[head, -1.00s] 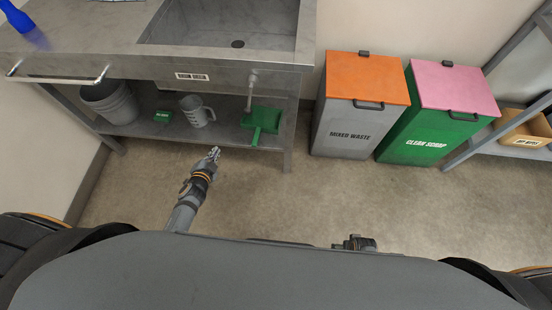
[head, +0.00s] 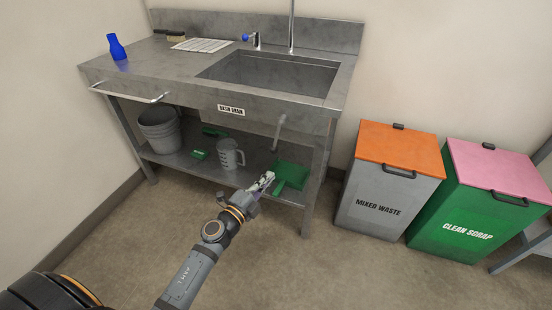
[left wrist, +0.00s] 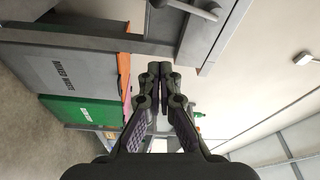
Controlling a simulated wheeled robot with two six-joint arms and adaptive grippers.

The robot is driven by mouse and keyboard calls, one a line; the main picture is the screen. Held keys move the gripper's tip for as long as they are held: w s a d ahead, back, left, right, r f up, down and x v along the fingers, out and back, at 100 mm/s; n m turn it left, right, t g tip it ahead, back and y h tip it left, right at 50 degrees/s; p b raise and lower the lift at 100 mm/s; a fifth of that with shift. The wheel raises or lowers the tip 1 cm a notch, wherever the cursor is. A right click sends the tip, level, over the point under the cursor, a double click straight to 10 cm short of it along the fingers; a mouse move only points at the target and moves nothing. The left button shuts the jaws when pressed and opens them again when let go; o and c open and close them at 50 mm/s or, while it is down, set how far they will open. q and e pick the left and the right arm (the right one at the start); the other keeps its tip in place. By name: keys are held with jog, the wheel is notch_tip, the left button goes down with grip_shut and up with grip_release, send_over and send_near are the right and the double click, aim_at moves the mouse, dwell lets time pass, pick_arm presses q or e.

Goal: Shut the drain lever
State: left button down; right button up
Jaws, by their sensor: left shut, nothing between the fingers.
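The drain lever (head: 279,132) is a grey handle hanging down from the front of the sink unit, right of the label plate (head: 231,110). In the left wrist view a grey handle (left wrist: 190,8), apparently the lever, shows at the top edge, apart from the fingers. My left gripper (head: 266,180) is shut and empty, below and slightly left of the lever in the head view, in front of the lower shelf. Its closed fingertips (left wrist: 160,70) show in the left wrist view. My right gripper is out of view.
A green dustpan (head: 290,176), a measuring jug (head: 230,154) and a bucket (head: 160,130) are on the lower shelf (head: 185,168). The sink (head: 270,75) is above. Orange-lidded (head: 385,190) and pink-lidded (head: 475,205) bins stand right. The floor in front is clear.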

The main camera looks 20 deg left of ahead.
pick_arm(q)
jog(key=w+a+b, duration=0.1)
jog(key=w+b, duration=0.1)
jog(key=w, duration=0.8)
jog(key=shift+w+f, duration=0.15)
jog(key=shift+w, duration=0.15)
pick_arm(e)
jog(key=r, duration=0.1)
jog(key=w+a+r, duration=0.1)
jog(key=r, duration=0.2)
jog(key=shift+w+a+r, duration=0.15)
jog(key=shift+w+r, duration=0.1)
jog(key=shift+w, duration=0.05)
pick_arm(q)
jog(key=shift+a, duration=0.1)
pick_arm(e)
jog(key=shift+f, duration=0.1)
